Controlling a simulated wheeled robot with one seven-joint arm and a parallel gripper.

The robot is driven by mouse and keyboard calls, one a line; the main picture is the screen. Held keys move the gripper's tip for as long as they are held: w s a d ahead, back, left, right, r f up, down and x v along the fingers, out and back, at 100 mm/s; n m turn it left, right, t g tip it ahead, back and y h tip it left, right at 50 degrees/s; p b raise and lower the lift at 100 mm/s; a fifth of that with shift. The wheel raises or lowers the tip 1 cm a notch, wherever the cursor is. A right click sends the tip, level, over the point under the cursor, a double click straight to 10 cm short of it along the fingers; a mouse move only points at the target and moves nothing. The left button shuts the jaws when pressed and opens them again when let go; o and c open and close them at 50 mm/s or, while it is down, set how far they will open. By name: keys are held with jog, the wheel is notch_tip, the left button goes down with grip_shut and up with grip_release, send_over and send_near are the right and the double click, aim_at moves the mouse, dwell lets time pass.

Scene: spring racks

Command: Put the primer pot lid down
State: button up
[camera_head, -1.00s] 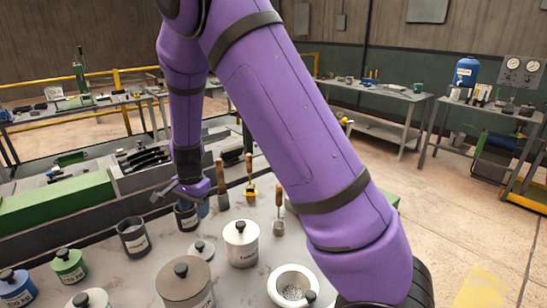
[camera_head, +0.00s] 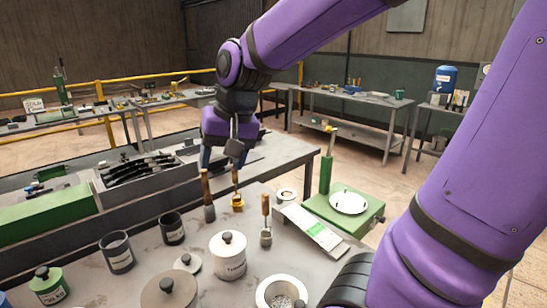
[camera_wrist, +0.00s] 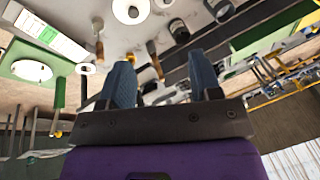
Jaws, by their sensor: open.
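A small pale lid (camera_head: 187,264) with a dark knob lies flat on the bench, beside a white lidded pot (camera_head: 229,262). I cannot read the pot labels well enough to tell which is the primer pot. Two dark open pots (camera_head: 117,254) (camera_head: 172,230) stand to the left and behind the loose lid. My gripper (camera_head: 225,155) is raised over the far edge of the bench, well away from the lid and pots. In the wrist view its blue fingers (camera_wrist: 161,85) are spread with nothing between them. The white pot also shows at the top there (camera_wrist: 130,10).
Wooden-handled tools (camera_head: 208,200) stand behind the pots. A green scale (camera_head: 345,212) with a white pan and a sloping white panel are at right. A grey lidded pot (camera_head: 168,294), green pot (camera_head: 47,288) and white bowl (camera_head: 282,290) stand in front. A rack (camera_head: 140,180) is behind.

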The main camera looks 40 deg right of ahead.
jog(key=s+d+r+n+t+h, duration=0.1)
jog(key=s+n, duration=0.1)
jog(key=s, duration=0.4)
jog(key=s+d+r+n+t, duration=0.1)
jog(key=s+r+n, duration=0.1)
jog(key=s, duration=0.4)
jog(key=shift+s+r+h, duration=0.25)
jog(key=shift+s+h, duration=0.05)
jog(key=shift+h, duration=0.1)
